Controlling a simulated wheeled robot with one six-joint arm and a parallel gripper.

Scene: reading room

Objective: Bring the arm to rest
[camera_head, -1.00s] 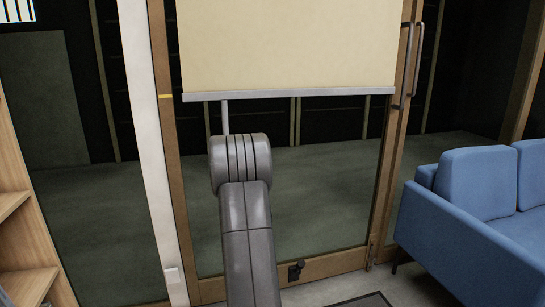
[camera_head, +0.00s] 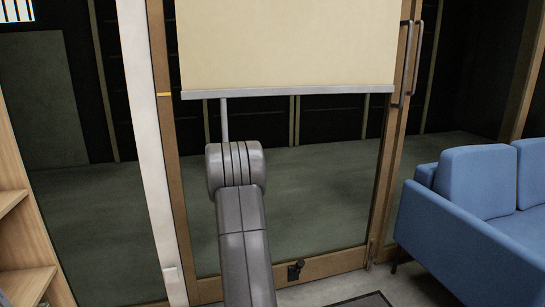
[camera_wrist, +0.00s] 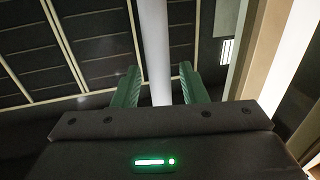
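My arm (camera_head: 240,210) rises in front of the glazed door in the head view, with its rounded grey joint just below the blind. My gripper does not show in that view. In the wrist view my gripper (camera_wrist: 160,88) has two green fingers standing apart. A pale upright rod (camera_wrist: 154,45) shows between them, with a visible gap on each side. Whether it lies within finger depth or beyond is hard to tell. A thin grey rod (camera_head: 224,120) hangs from the blind's bottom bar in the head view; its lower part is hidden behind my arm.
The cream blind (camera_head: 285,45) covers the upper door (camera_head: 330,262). A long door handle (camera_head: 414,60) is at its right. A blue sofa (camera_head: 470,215) stands at right, a wooden shelf (camera_head: 22,230) at left. Some floor shows between door and sofa.

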